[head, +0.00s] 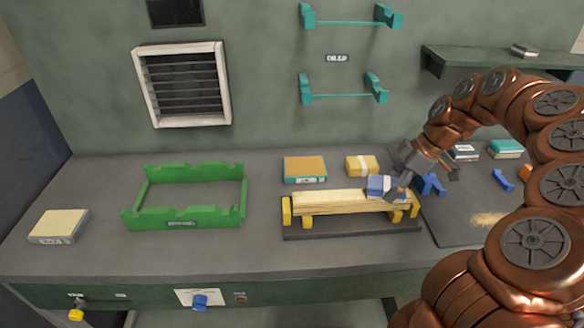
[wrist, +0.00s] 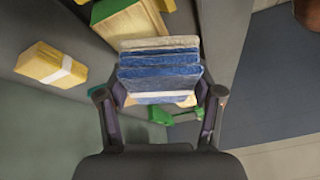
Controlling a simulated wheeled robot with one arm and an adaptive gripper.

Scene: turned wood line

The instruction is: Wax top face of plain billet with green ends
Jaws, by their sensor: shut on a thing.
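The long pale billet (head: 335,199) lies level across a low stand with yellow end supports (head: 286,211). Its green ends cannot be made out in the head view. My gripper (head: 396,182) is over the billet's right end. It is shut on a blue block with pale layers (head: 378,186), which also shows between the fingers in the wrist view (wrist: 160,68). The block sits at or just above the billet's top face; contact cannot be told. In the wrist view, pale wood with a green edge (wrist: 130,24) shows beyond the block, and a green part (wrist: 188,116) shows below it.
A yellow pack with a white band (head: 362,166) and an orange-topped box (head: 304,168) stand behind the billet. A green cradle (head: 185,220) and a cream-topped block (head: 58,226) are to the left. Small blue pieces (head: 431,184) lie to the right. The front of the bench is clear.

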